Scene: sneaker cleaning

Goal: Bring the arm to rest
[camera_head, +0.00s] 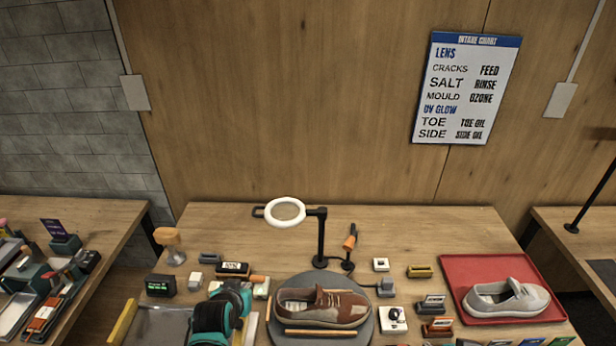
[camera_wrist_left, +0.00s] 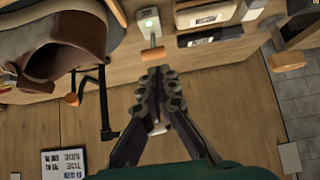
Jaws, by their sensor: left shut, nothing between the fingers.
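My left arm (camera_head: 225,306) shows as a teal and black part at the bottom left of the turntable in the head view; its fingers are hard to make out there. In the left wrist view my left gripper (camera_wrist_left: 160,92) has its dark fingertips together, with nothing held. A small white device with a green light and an orange end (camera_wrist_left: 150,25) lies just beyond the fingertips in that view. My right gripper is not in view.
A brown sneaker (camera_head: 322,306) sits on the round grey turntable (camera_head: 366,335). A ring-lamp magnifier (camera_head: 286,211) stands behind it. A grey sneaker (camera_head: 505,298) rests on a red tray (camera_head: 465,268) at right. Several small tools crowd the table. An intake chart (camera_head: 465,88) hangs on the wall.

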